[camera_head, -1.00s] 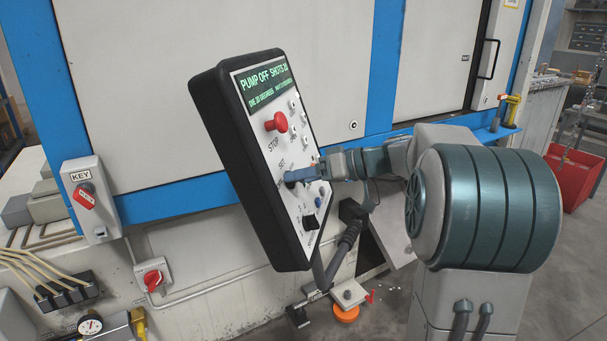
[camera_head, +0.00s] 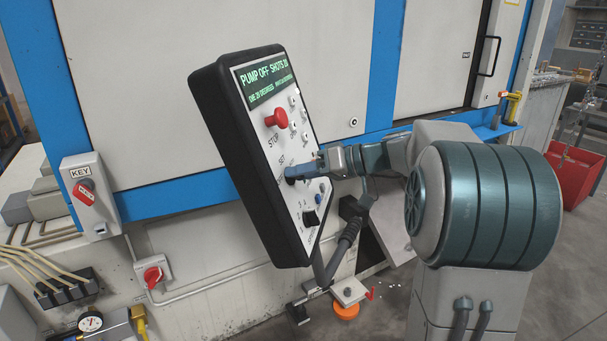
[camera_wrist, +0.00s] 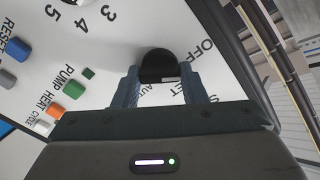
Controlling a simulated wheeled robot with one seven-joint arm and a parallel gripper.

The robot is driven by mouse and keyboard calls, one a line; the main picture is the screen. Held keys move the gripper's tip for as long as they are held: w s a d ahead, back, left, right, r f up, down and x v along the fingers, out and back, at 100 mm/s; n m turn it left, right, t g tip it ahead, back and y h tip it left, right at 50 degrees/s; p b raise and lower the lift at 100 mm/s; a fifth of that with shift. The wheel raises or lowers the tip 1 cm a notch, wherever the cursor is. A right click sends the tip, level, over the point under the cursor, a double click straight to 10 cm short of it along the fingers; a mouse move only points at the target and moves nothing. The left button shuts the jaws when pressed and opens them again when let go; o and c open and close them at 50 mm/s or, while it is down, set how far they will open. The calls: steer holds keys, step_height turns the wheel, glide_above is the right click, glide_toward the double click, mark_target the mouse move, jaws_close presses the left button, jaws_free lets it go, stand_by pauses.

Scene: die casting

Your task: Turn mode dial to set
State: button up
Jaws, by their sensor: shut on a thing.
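The mode dial (camera_wrist: 157,66) is a black round knob on the white face of the control panel (camera_head: 257,120). In the wrist view its end stands between the two fingers of my gripper (camera_wrist: 160,88), which is shut on it. Printed words around the dial include OFF and SET, with another partly covered by the fingers. In the head view my gripper (camera_head: 298,172) reaches the panel from the right and hides most of the dial.
A red stop button (camera_head: 277,119) sits above the dial and a black selector knob (camera_head: 310,218) below it. In the wrist view a green button (camera_wrist: 74,90) and a blue button (camera_wrist: 17,49) lie left. A key switch box (camera_head: 88,190) is further left.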

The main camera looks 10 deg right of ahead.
steer(key=m+p, duration=0.1)
steer(key=m, duration=0.9)
steer(key=shift+d, duration=0.1)
steer(key=shift+m, duration=0.4)
steer(key=o, duration=1)
steer(key=b+v, duration=0.1)
steer(key=v, duration=1.2)
steer(key=shift+s+d, duration=0.15)
steer(key=shift+d, duration=0.25)
steer(key=shift+r, duration=0.1)
